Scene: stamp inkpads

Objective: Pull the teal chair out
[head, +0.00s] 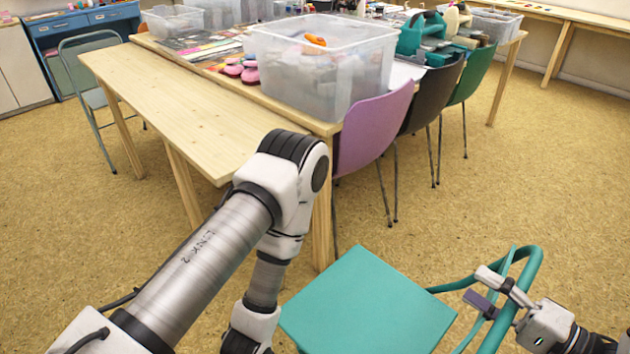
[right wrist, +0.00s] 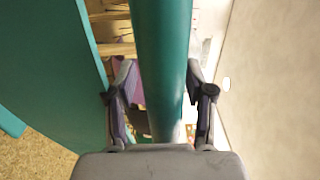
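The teal chair (head: 368,305) stands at the bottom right in the head view, with its flat seat and curved tubular backrest frame apart from the table. My right gripper (head: 481,286) is at the backrest tube. In the right wrist view the teal tube (right wrist: 162,60) runs between its two spread fingers, with narrow gaps beside it. The teal seat (right wrist: 45,70) fills the left of that view. The chair's legs are mostly hidden. My left arm crosses the lower left of the head view, but its gripper is not visible.
A long wooden table (head: 190,110) lies ahead, with a clear plastic bin (head: 330,75) at its near corner. Purple (head: 372,128), black (head: 432,95) and green (head: 474,72) chairs stand along its right side. Open floor (head: 540,170) lies to the right. A folding chair (head: 92,95) stands at left.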

